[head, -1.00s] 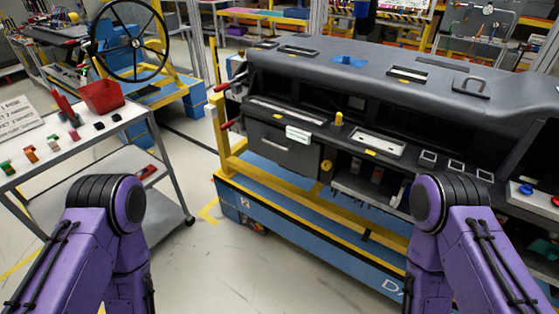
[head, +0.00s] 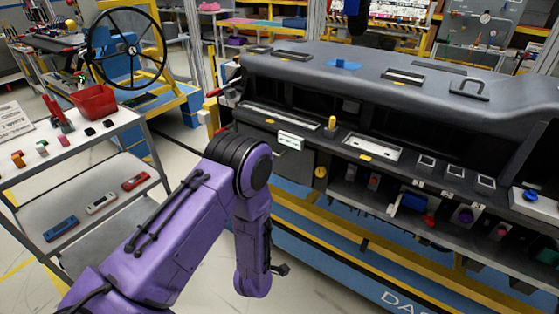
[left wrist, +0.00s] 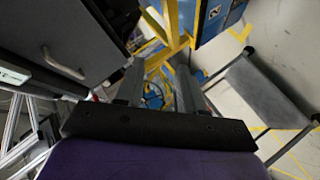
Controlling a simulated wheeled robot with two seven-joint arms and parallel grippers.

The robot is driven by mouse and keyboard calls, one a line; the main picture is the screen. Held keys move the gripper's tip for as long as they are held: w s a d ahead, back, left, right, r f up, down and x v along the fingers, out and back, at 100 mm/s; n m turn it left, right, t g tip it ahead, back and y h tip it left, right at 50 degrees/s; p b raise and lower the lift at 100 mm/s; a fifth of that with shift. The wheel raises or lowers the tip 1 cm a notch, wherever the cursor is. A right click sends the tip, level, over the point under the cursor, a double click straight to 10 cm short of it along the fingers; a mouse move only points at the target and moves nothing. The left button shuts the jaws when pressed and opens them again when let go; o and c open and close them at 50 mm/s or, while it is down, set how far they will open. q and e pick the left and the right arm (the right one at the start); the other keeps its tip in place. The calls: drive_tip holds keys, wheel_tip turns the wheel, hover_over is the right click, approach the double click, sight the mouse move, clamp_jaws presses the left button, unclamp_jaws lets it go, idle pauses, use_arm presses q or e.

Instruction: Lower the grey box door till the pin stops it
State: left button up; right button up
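The grey box door (head: 282,160) is a dark panel on the front of the dashboard, partly hidden by my left arm in the head view. A white label (head: 290,141) sits at its upper edge. In the left wrist view a grey panel with a bar handle (left wrist: 62,62), apparently this door, fills the upper left. My left gripper (left wrist: 160,75) has its two fingers apart with nothing between them, right of that panel and not touching it. A yellow knob (head: 320,172) and an upright yellow peg (head: 332,124) are right of the door; I cannot tell which is the pin. My right gripper is out of view.
The dashboard (head: 400,65) stands on a blue and yellow frame (head: 340,235). A grey cart (head: 150,187) with a red bin (head: 94,102) and several small parts stands left. Floor shows between cart and frame. A yellow post (left wrist: 173,20) is beyond my left fingers.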

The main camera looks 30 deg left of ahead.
use_arm(q)
drive_tip(key=w+a+r+n+t+y+b, duration=0.1)
drive_tip(key=w+a+r+n+t+y, duration=0.15)
drive_tip(key=w+r+n+y, duration=0.7)
drive_tip(key=w+a+r+n+h+p, duration=0.1)
drive_tip(key=w+a+r+h, duration=0.3)
drive_tip(key=w, duration=0.7)
drive_tip(key=shift+a+r+n+t+p, duration=0.4)
drive_tip(key=shift+a+r, duration=0.4)
drive_tip(key=shift+a, duration=0.25)
clamp_jaws()
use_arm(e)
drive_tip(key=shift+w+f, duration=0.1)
